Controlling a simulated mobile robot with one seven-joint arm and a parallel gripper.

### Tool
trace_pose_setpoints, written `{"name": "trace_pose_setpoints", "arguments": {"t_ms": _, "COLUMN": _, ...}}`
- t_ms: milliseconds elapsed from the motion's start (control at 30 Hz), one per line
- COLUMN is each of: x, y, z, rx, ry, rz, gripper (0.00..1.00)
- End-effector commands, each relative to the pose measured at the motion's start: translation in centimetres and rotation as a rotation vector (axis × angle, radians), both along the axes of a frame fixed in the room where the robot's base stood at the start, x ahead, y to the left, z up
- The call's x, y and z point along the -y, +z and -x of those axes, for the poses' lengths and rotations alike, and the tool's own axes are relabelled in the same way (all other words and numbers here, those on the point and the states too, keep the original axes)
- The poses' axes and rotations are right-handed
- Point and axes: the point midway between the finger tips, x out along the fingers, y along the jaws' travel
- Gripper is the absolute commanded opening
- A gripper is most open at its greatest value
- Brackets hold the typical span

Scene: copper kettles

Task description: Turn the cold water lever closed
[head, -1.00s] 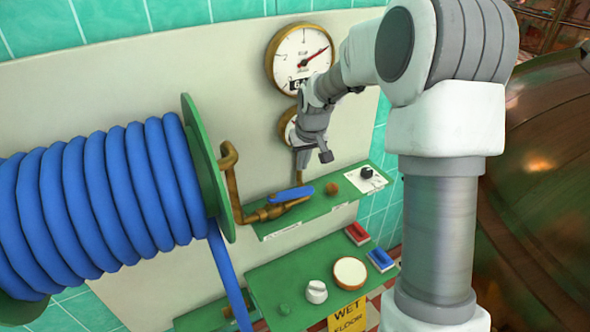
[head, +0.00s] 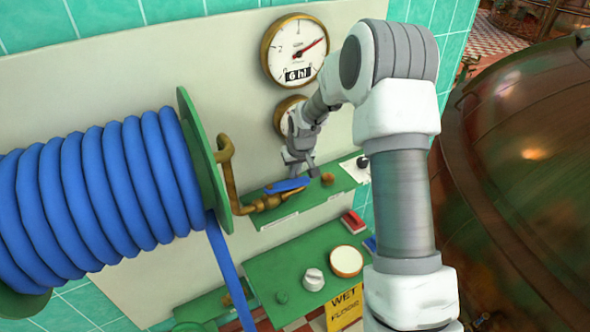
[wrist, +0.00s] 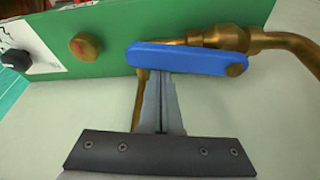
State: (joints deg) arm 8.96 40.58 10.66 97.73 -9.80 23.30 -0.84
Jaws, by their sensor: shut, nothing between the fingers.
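The blue lever (head: 289,185) sits on a brass valve and pipe (head: 262,204) along the green panel. In the wrist view the blue lever (wrist: 188,59) lies lengthwise along the brass pipe (wrist: 225,38), with its brass pivot at the right end. My gripper (head: 302,172) is at the lever in the head view. In the wrist view my gripper (wrist: 161,78) is shut and empty, its fingertips at the lever's lower edge near its middle. I cannot tell whether they touch it.
A brass knob (wrist: 85,46) and a black knob (wrist: 16,60) sit beside the lever. A blue hose reel (head: 95,195) stands at left. A gauge (head: 295,50) is above. A lower green shelf (head: 285,268) holds a white knob (head: 313,279). A large copper vessel (head: 520,160) is at right.

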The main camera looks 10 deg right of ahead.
Motion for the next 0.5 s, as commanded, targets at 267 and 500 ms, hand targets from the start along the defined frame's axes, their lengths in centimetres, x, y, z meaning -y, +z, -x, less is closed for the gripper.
{"name": "trace_pose_setpoints", "arguments": {"t_ms": 267, "x": 0.01, "y": -0.03, "z": 0.05, "rx": 0.000, "ry": -0.003, "rz": 0.000, "gripper": 0.00}}
{"name": "trace_pose_setpoints", "arguments": {"t_ms": 500, "x": 0.14, "y": -0.14, "z": 0.45, "rx": -0.001, "ry": -0.049, "rz": 0.001, "gripper": 0.00}}
